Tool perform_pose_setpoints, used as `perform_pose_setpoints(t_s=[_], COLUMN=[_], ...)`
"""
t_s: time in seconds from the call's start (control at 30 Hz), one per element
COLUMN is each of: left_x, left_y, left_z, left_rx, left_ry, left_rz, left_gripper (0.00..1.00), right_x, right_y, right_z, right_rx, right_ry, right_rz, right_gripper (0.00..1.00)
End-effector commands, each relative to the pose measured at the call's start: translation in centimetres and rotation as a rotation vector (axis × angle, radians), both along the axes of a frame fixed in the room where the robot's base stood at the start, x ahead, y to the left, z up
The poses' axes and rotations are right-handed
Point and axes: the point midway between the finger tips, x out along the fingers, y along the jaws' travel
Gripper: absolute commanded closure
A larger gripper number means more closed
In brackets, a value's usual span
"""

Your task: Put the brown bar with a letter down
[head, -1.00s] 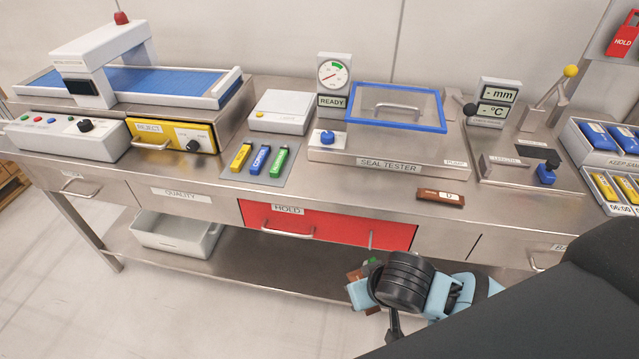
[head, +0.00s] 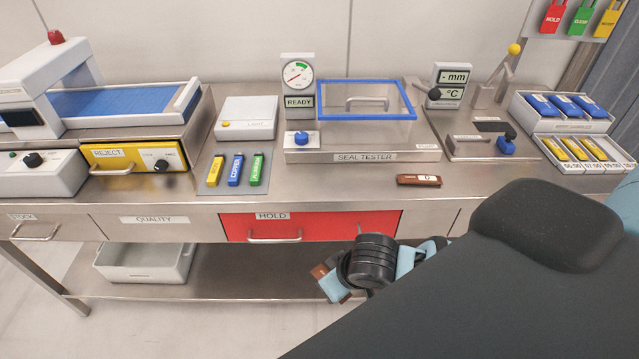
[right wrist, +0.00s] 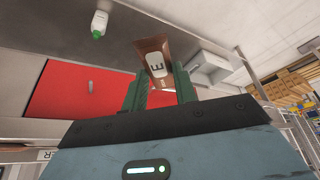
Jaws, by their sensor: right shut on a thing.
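My right gripper (head: 338,284) is low in front of the bench, below the red HOLD drawer's level. In the right wrist view its green fingers (right wrist: 160,88) are shut on a brown bar (right wrist: 152,49) with a white label, which seems to read E. The bar sticks out beyond the fingertips; in the head view only a brown corner (head: 319,272) shows beside the gripper. Another brown bar (head: 419,180), with a letter too small to read surely, lies on the bench top near the front edge. My left gripper is not in view.
The seal tester (head: 365,156) stands behind the loose bar. Yellow, blue and green sticks lie on a grey mat (head: 236,188) to its left. The red HOLD drawer (head: 310,226) looks shut. Bare bench top lies between the mat and the loose bar. My dark arm covers the lower right.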

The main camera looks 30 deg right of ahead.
Motion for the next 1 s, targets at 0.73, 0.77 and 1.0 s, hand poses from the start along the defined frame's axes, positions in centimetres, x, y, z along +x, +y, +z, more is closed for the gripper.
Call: perform_pose_setpoints(t_s=[0.73, 0.77, 1.0], left_x=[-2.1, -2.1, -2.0], left_y=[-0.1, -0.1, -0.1], left_z=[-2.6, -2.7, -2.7], left_rx=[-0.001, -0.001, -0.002], left_ry=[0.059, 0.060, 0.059], left_rz=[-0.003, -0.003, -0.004], left_gripper=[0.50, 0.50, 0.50], right_x=[6.8, 7.0, 7.5], right_y=[-18.5, -18.7, -19.7], right_z=[9.5, 10.0, 12.1], right_rx=[-0.009, -0.006, -0.002], right_ry=[-0.004, -0.004, -0.001], right_rz=[0.818, 0.832, 0.883], right_gripper=[0.94, 0.94, 0.94])
